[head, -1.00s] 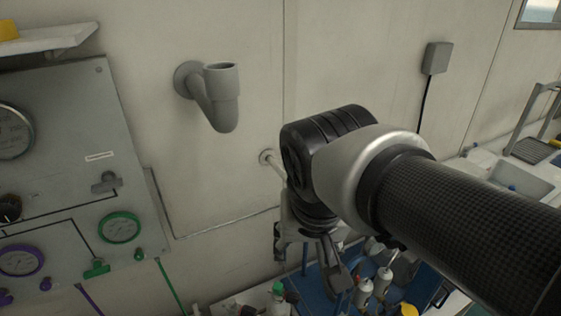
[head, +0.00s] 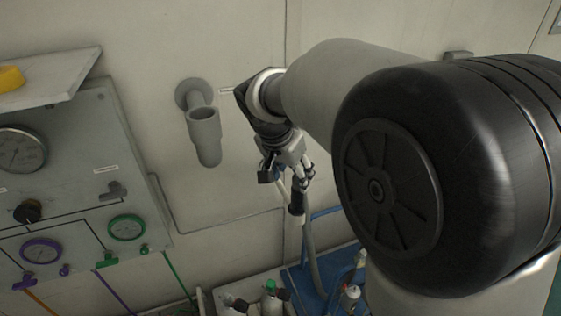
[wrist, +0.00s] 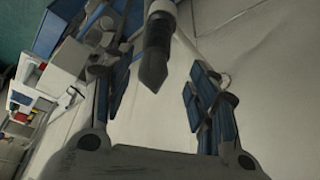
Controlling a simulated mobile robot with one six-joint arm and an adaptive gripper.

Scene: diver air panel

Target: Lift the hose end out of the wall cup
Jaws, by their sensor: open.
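A grey elbow-shaped wall cup (head: 205,130) is fixed to the wall left of my gripper. Its mouth faces up and I see nothing standing in it. My gripper (head: 286,173) is open and points down, to the right of and lower than this cup. A dark hose end (head: 297,201) shows just below the fingers, with a grey hose (head: 309,250) hanging under it. In the wrist view the dark tapered hose end (wrist: 156,55) appears between the two open fingers, with no clear contact. What holds it up is hidden.
A gauge panel (head: 75,185) fills the left side, under a shelf (head: 50,83). Below are a blue tray (head: 300,281) and small bottles (head: 270,298). The wall around the cup is clear.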

